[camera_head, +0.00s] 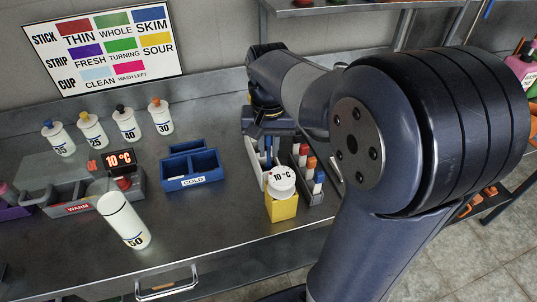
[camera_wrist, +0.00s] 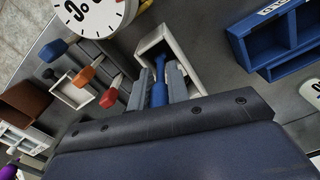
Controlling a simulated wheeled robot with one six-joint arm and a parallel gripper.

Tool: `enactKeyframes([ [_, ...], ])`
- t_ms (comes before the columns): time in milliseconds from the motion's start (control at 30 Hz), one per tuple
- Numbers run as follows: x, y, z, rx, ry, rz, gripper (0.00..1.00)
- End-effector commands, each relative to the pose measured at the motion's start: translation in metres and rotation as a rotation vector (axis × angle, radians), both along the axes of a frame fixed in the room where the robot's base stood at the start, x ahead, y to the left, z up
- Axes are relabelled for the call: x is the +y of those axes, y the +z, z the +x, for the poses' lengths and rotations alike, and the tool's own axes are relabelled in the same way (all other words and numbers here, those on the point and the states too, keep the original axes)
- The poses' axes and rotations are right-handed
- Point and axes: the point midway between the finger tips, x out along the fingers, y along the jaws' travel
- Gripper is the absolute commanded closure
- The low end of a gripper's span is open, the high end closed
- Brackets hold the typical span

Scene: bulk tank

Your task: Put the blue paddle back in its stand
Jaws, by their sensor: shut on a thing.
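My gripper (camera_wrist: 159,88) is shut on the blue paddle (camera_wrist: 160,93), whose blue handle stands between the two grey fingers in the wrist view. Just beyond the fingers is a white open-topped holder (camera_wrist: 153,43), which looks like the stand. The paddle's far end reaches toward this holder, but I cannot tell whether it is inside or above it. In the head view my gripper (camera_head: 267,132) is over the white holder (camera_head: 254,168), and the paddle is largely hidden by my arm.
Red, orange and blue-topped sticks (camera_head: 312,170) stand to the right. A blue COLD bin (camera_head: 192,181) is left, with a white 50 cylinder (camera_head: 124,222) farther left. Bench between them is clear.

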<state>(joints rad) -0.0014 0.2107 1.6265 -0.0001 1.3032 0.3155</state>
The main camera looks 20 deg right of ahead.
Motion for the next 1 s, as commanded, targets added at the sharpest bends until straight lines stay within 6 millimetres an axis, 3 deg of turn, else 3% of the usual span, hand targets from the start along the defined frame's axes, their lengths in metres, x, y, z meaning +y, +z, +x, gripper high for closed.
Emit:
enactKeyframes([
  [167,0.000,-0.023,0.000,0.002,0.000,0.000,1.00],
  [567,0.000,-0.028,0.000,0.001,0.000,0.000,1.00],
  [600,0.000,-0.028,0.000,0.001,0.000,0.000,0.81],
  [833,0.000,-0.027,0.000,0.001,0.000,0.000,0.62],
  [1000,0.000,-0.027,0.000,0.001,0.000,0.000,0.62],
])
